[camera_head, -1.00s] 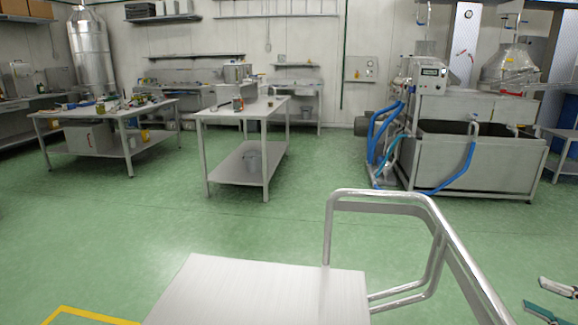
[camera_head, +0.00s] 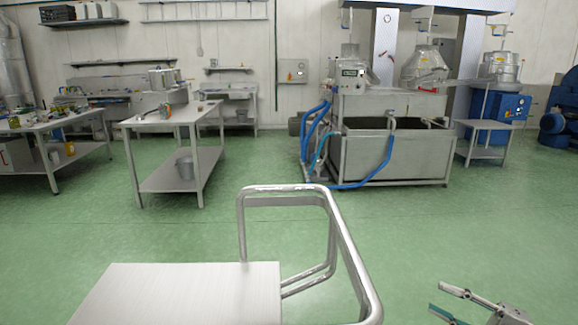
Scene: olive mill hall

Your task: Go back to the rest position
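My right gripper (camera_head: 437,297) shows at the bottom right of the head view. Its two fingers point left and stand apart, with nothing between them. Green floor shows around it, and it is to the right of a metal cart's handle. My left gripper is not in view.
A cart with a flat steel top (camera_head: 190,292) and a tubular handle (camera_head: 330,215) stands close in front. Beyond it are a steel table (camera_head: 165,120), a cluttered table (camera_head: 75,120) and a large steel basin machine (camera_head: 395,155) with blue hoses. Green floor (camera_head: 470,225) between is clear.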

